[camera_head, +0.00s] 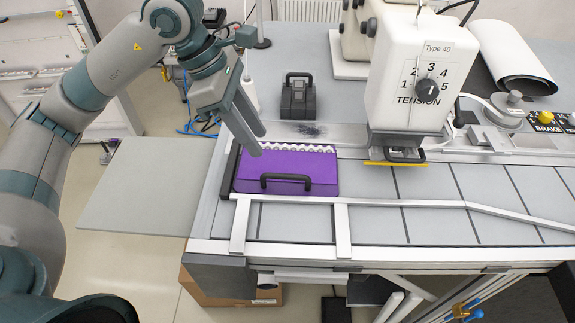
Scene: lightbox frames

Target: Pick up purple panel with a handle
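The purple panel (255,173) lies flat at the left end of the grey work table, with a row of small white round pieces along its back edge. Its black bar handle (286,179) stands near the panel's front edge. My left gripper (260,141) comes in from the upper left, with its fingers pointing down and right over the panel's back left part. Its two fingertips look apart, with nothing between them. It is behind and left of the handle and does not hold it. My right gripper is not in view.
A white machine head (413,65) marked TENSION stands right of the panel, with a yellow-edged foot (395,163) below. A dark block with a handle (297,98) sits behind the panel. Metal rails (340,202) run in front. A grey side board (140,190) is bare.

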